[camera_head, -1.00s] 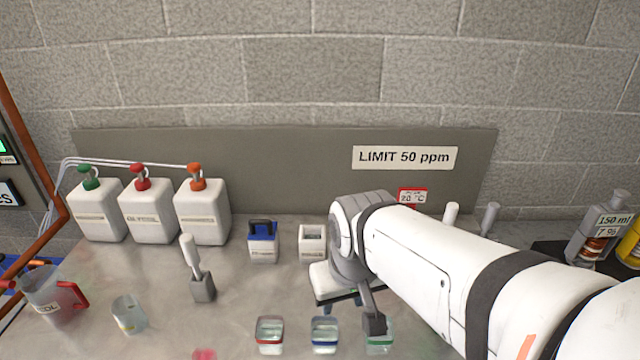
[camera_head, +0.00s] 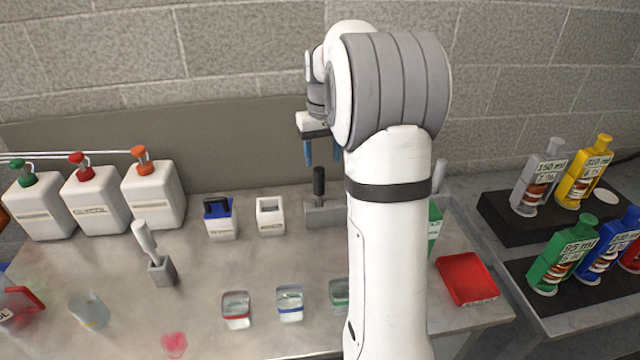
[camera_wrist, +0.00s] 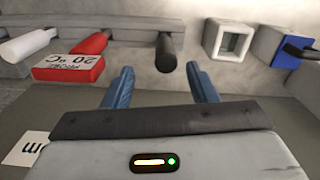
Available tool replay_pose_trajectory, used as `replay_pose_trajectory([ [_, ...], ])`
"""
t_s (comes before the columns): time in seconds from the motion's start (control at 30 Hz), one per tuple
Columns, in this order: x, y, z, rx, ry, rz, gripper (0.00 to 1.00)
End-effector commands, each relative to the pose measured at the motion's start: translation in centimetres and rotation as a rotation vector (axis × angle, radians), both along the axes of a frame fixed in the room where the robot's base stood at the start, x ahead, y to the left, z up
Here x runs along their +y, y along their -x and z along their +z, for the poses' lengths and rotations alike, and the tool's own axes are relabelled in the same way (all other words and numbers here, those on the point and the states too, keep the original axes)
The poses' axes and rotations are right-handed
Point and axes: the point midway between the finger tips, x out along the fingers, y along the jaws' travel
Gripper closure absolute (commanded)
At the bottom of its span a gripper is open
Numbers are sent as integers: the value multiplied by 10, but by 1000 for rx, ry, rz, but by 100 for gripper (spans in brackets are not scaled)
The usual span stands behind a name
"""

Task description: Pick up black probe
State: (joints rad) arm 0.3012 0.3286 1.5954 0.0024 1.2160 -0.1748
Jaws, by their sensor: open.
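The black probe (camera_head: 319,183) stands upright in a grey holder (camera_head: 322,214) at the back of the bench. In the wrist view the black probe (camera_wrist: 166,54) shows between and beyond my two blue fingertips, with clear space on both sides. My gripper (camera_head: 322,153) hangs above the probe with fingers pointing down. It also shows in the wrist view (camera_wrist: 160,85), open and empty. The fingers do not touch the probe.
A white probe (camera_wrist: 28,45) and a red 20 °C display (camera_wrist: 75,62) are beside the black probe. A white square cup (camera_head: 270,216) and a blue-topped box (camera_head: 220,218) stand left of the holder. A red tray (camera_head: 467,278) lies right. Beakers (camera_head: 290,303) stand in front.

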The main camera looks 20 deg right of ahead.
Motion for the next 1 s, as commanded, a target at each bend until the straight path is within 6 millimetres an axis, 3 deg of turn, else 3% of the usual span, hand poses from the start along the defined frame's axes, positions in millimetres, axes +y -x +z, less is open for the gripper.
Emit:
replay_pose_trajectory([
  [0.6,7,-2,-73,3,-1,-1,48],
  [0.87,8,-2,-78,1,0,0,48],
  [1.0,8,-2,-77,1,0,0,57],
])
